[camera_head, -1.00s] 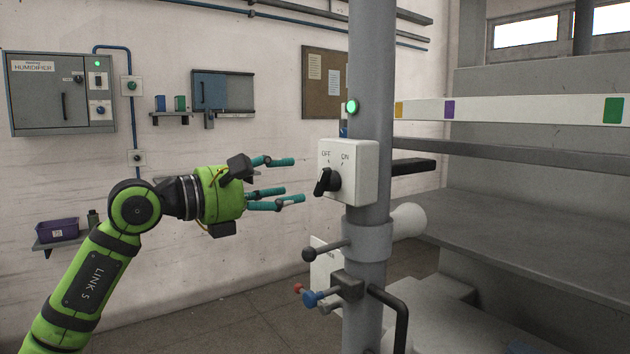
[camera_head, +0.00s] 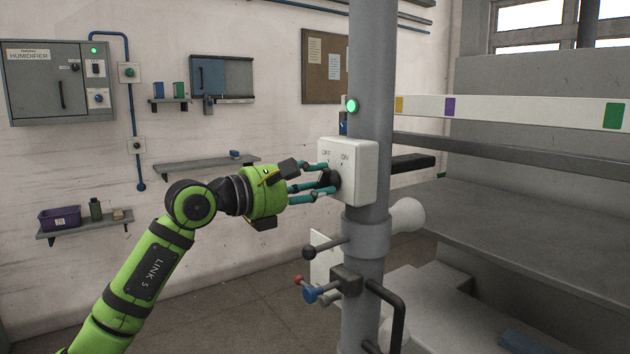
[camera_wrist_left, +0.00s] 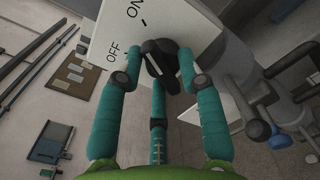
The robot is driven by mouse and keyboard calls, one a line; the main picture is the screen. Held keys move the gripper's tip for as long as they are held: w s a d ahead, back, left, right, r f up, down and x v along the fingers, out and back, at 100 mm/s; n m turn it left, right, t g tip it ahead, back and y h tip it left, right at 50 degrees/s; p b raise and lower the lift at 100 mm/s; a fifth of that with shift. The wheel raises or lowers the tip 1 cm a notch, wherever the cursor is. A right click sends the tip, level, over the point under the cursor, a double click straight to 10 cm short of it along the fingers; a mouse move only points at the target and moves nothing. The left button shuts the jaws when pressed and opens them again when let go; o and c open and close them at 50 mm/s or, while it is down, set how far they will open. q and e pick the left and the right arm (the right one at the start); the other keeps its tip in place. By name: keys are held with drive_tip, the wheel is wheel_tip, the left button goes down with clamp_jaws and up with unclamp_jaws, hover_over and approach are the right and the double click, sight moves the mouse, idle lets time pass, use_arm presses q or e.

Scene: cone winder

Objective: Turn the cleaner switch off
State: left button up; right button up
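The cleaner switch is a white box (camera_head: 361,160) on a grey post, marked OFF at left and ON at right. Its black knob (camera_head: 332,179) is partly hidden by my fingers; which mark it points to I cannot tell. My left gripper (camera_head: 322,180) reaches it from the left, with its teal fingertips around the knob. In the left wrist view the knob (camera_wrist_left: 159,58) sits between the spread fingers (camera_wrist_left: 155,74). The right finger is close to it or touching, and a gap shows on the left. My right gripper is not in view.
A lit green lamp (camera_head: 351,105) is on the post (camera_head: 369,60) above the box. Below are a ball-ended lever (camera_head: 310,251) and a blue-knobbed valve (camera_head: 311,295). A humidifier cabinet (camera_head: 45,85) and shelves line the wall. Free room lies left of the post.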

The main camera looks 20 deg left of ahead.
use_arm(q)
drive_tip(key=shift+d+r+n, duration=0.1)
drive_tip(key=shift+r+n, duration=0.1)
drive_tip(key=shift+n, duration=0.1)
drive_tip(key=n, duration=0.7)
drive_tip(key=n+b, duration=0.1)
drive_tip(key=n, duration=0.3)
drive_tip(key=shift+w+a+r, duration=0.1)
drive_tip(key=shift+a+r, duration=0.2)
drive_tip(key=shift+a, duration=0.1)
drive_tip(key=shift+n, duration=0.3)
drive_tip(key=o, duration=1.1)
drive_tip(key=shift+c, duration=0.2)
drive_tip(key=shift+d+f, duration=0.2)
drive_tip(key=shift+a+f, duration=0.1)
